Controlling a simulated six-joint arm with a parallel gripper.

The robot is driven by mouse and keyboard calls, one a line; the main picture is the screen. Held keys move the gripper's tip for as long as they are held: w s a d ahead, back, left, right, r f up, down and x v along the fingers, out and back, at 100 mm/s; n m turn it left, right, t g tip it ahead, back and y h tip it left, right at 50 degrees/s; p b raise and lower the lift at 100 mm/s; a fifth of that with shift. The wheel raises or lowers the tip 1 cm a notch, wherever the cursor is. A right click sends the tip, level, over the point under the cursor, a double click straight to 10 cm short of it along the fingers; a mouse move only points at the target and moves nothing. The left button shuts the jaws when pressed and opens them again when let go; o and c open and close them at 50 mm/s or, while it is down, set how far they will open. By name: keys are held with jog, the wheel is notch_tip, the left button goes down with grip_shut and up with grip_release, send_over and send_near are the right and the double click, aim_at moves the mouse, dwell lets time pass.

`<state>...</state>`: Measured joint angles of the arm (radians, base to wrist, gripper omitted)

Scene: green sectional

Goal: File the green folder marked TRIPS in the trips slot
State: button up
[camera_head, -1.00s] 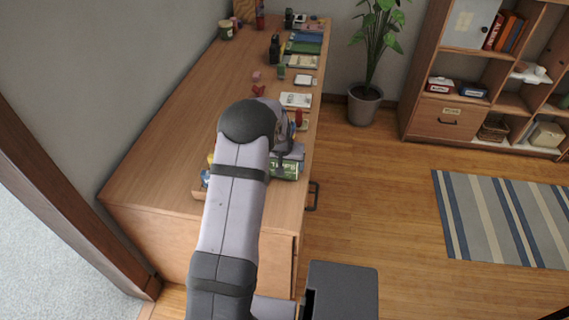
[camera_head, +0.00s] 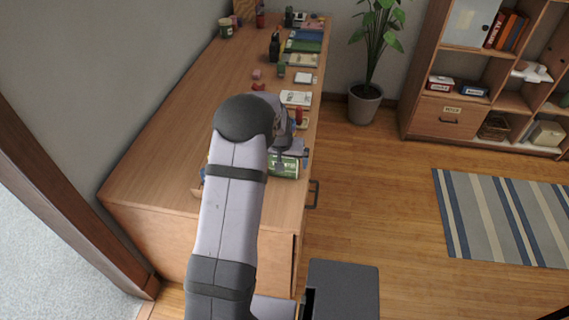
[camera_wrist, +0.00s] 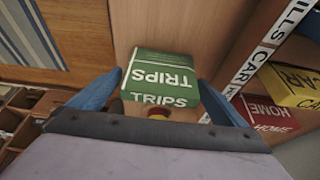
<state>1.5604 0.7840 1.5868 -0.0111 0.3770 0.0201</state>
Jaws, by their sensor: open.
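The green folder marked TRIPS (camera_wrist: 160,72) lies on the wooden desk in the wrist view, its lettering facing me. It also shows in the head view (camera_head: 286,166), near the desk's right edge beside my arm. My gripper (camera_wrist: 160,80) is open, with one blue finger on each side of the folder's near part. I cannot tell whether the fingers touch it. A label strip (camera_wrist: 262,52) reading BILLS and CAR runs along the right. No trips slot label is readable.
A yellow CAR folder (camera_wrist: 288,86) and a red HOME folder (camera_wrist: 264,113) sit right of the gripper in the wrist view. Small items line the desk (camera_head: 165,150).

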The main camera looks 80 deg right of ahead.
aim_at(283, 158)
jog(key=shift+o, duration=0.4)
jog(key=shift+a+b+v, duration=0.1)
jog(key=shift+b+v, duration=0.3)
jog(key=shift+v, duration=0.9)
jog(key=shift+a+b+v, duration=0.15)
jog(key=shift+b+v, duration=0.2)
jog(key=shift+v, duration=0.95)
jog(key=shift+f, duration=0.1)
jog(key=p+v, duration=0.4)
jog(key=shift+d+p+x, duration=0.15)
jog(key=shift+p+x, duration=0.5)
jog(key=shift+x, duration=1.25)
jog(key=shift+d+p+x, duration=0.15)
jog(key=shift+p+x, duration=0.5)
jog(key=shift+x, duration=1.25)
jog(key=c, duration=1.2)
jog(key=shift+r, duration=0.25)
